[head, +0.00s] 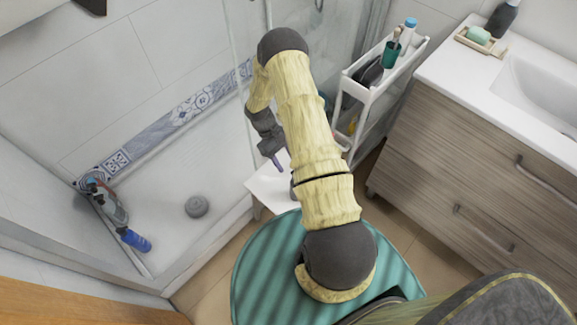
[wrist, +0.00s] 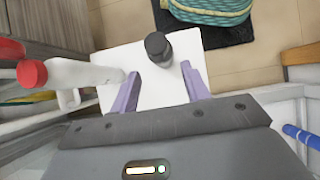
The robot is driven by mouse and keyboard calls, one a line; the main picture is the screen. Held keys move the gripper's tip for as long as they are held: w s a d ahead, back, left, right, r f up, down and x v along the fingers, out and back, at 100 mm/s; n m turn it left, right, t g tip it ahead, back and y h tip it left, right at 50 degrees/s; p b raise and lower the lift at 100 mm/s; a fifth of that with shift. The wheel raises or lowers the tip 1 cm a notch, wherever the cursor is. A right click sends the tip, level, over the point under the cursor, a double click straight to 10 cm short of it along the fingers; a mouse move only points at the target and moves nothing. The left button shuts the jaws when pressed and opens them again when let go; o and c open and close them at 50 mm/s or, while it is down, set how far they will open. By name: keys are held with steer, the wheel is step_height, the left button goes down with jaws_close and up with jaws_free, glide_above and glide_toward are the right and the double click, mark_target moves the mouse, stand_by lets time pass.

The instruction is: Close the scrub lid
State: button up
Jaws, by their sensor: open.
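A small dark grey cylinder (wrist: 158,47), which looks like the scrub container, stands on a white stool top (wrist: 170,88) in the wrist view. Its lid cannot be clearly told apart from its body. My gripper (wrist: 160,72) is open and empty, with its two purple fingers spread and pointing towards the container. The container appears just beyond the fingertips, between their lines; whether they touch is unclear. In the head view my gripper (head: 277,162) is above the white stool (head: 268,188), and my arm hides most of the stool and the container.
A white cart (head: 372,92) with bottles and a green cup (head: 391,54) stands behind my arm. A white bottle with a red cap (wrist: 31,73) is left of my fingers. A wooden vanity (head: 475,165) is at the right; the shower tray (head: 170,190) is at the left.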

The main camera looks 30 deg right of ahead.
steer(key=shift+v, duration=1.95)
steer(key=shift+a+r, duration=0.1)
steer(key=shift+c, duration=0.9)
steer(key=s+a+r+m+t, duration=0.1)
steer(key=s+a+r+t, duration=0.2)
steer(key=r, duration=0.6)
steer(key=s+a+r+m+t+y, duration=0.1)
steer(key=s+a+r+t, duration=0.2)
steer(key=r, duration=0.6)
steer(key=s+a+r+m+t+y, duration=0.1)
steer(key=s+a+r+m+t, duration=0.1)
steer(key=s+r, duration=0.5)
step_height(320, 180, up, 3)
steer(key=shift+a+f+t, duration=0.1)
steer(key=shift+a+t, duration=0.3)
steer(key=shift+a, duration=0.1)
